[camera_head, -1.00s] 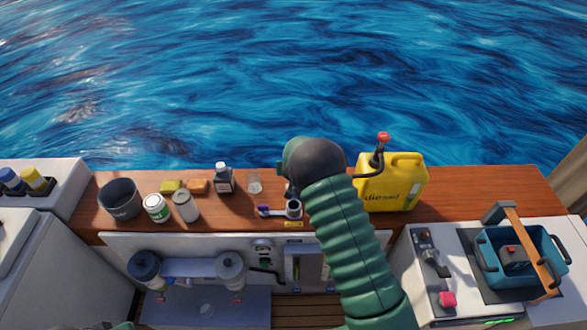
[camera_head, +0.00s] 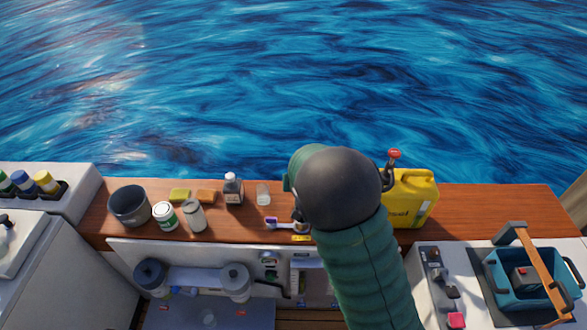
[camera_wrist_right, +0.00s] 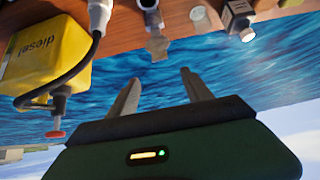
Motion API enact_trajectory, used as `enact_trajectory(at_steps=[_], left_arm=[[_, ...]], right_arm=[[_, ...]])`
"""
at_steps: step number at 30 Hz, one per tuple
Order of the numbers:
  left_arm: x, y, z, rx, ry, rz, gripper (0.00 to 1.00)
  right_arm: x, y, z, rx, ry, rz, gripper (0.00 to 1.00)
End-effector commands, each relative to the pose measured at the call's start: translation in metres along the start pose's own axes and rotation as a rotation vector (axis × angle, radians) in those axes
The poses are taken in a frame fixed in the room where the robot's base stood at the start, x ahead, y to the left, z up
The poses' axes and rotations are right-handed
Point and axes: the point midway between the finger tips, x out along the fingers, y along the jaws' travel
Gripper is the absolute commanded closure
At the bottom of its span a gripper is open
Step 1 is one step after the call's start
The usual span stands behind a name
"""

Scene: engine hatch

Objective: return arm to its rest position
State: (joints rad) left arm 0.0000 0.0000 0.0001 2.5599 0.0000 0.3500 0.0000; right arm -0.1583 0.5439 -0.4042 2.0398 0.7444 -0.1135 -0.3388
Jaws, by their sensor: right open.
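My right arm (camera_head: 362,255) rises from the bottom of the head view, green and ribbed with a dark rounded joint at its top. It covers part of the wooden counter and the left side of the yellow diesel can (camera_head: 412,198). Its gripper is hidden in the head view. In the right wrist view my right gripper (camera_wrist_right: 160,73) is open, its two grey fingers apart with nothing between them. The diesel can (camera_wrist_right: 45,55) shows at left there, with a dark hose and a red knob. My left gripper is in neither view.
On the counter (camera_head: 490,205) stand a dark pot (camera_head: 129,205), a white-green can (camera_head: 165,215), a pale canister (camera_head: 194,215), a bottle (camera_head: 233,188), a clear cup (camera_head: 263,194) and sponges (camera_head: 180,195). A teal crate (camera_head: 523,285) sits at right. Below is an open hatch (camera_head: 205,270).

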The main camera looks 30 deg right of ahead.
Motion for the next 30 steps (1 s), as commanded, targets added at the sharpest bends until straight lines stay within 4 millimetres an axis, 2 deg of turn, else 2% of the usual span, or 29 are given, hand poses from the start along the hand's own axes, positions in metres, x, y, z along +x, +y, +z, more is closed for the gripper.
enact_trajectory(at_steps=[5, 7, 8, 11, 12, 15, 18, 21, 30], left_arm=[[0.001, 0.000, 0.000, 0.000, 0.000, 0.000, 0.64], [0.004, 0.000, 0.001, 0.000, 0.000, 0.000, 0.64], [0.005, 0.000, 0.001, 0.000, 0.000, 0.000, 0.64], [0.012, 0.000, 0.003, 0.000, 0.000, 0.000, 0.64], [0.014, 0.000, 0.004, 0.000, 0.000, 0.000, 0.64], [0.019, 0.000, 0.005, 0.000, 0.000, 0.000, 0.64], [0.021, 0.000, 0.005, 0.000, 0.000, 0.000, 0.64], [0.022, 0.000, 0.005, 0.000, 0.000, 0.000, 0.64], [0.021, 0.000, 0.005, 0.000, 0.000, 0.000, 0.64]], right_arm=[[-0.003, -0.002, 0.005, -0.004, -0.012, -0.012, 0.42], [-0.014, -0.012, 0.023, -0.025, -0.059, -0.055, 0.42], [-0.023, -0.018, 0.036, -0.042, -0.091, -0.083, 0.42], [-0.065, -0.037, 0.092, -0.137, -0.226, -0.188, 0.42], [-0.085, -0.041, 0.117, -0.188, -0.281, -0.222, 0.42], [-0.128, -0.036, 0.171, -0.328, -0.392, -0.267, 0.42], [-0.155, -0.022, 0.206, -0.439, -0.458, -0.267, 0.42], [-0.165, -0.014, 0.219, -0.490, -0.486, -0.257, 0.42], [-0.166, -0.014, 0.220, -0.494, -0.488, -0.256, 0.42]])
